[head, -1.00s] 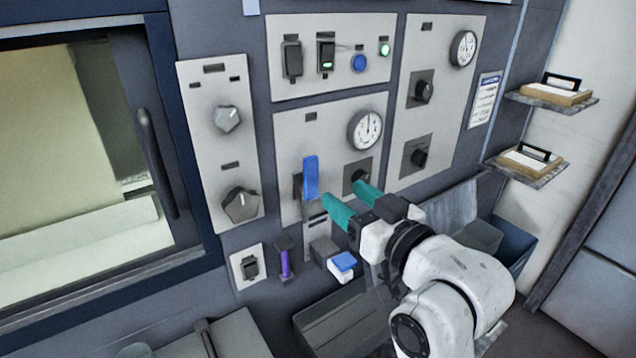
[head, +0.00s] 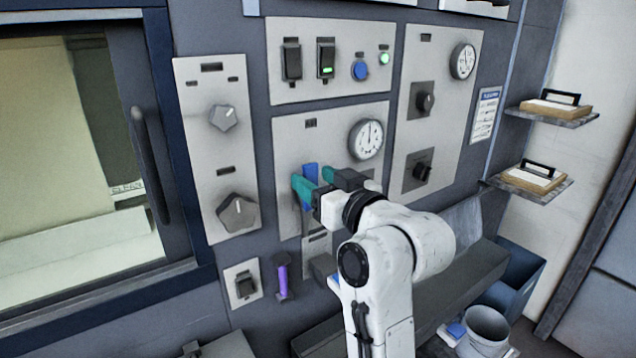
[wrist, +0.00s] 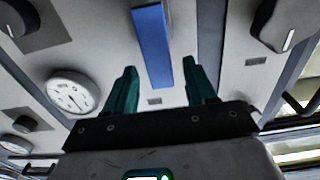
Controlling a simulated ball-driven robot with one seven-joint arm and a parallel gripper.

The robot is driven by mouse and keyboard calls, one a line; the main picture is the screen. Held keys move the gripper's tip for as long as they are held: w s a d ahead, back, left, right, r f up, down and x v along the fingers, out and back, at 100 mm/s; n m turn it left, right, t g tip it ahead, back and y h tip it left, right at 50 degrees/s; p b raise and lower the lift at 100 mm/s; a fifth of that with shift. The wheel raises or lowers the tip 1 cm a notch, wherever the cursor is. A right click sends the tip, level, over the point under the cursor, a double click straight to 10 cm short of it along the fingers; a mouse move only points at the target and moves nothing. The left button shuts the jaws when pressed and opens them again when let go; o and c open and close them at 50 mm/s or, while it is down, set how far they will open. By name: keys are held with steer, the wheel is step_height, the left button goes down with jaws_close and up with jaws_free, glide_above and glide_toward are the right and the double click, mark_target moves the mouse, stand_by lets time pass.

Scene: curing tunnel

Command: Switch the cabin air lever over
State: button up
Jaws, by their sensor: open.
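The cabin air lever, taken to be the blue lever (head: 311,170), is on the middle control panel (head: 290,130), below and left of a round gauge. My gripper (head: 312,181) is open at the lever, with one teal finger on each side of it. In the wrist view the blue lever (wrist: 152,45) shows as a long flat bar between the two fingers of my gripper (wrist: 159,72). Gaps show on both sides of the bar. The lever's lower part and base are hidden behind my gripper in the head view.
A round gauge (head: 366,138) is just above my gripper. Two dark knobs (head: 425,102) are on the right panel and two grey knobs (head: 237,212) on the left panel. A purple handle (head: 282,280) is below. A bucket (head: 487,327) stands at lower right.

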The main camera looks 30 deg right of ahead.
jaws_close()
stand_by(0.6)
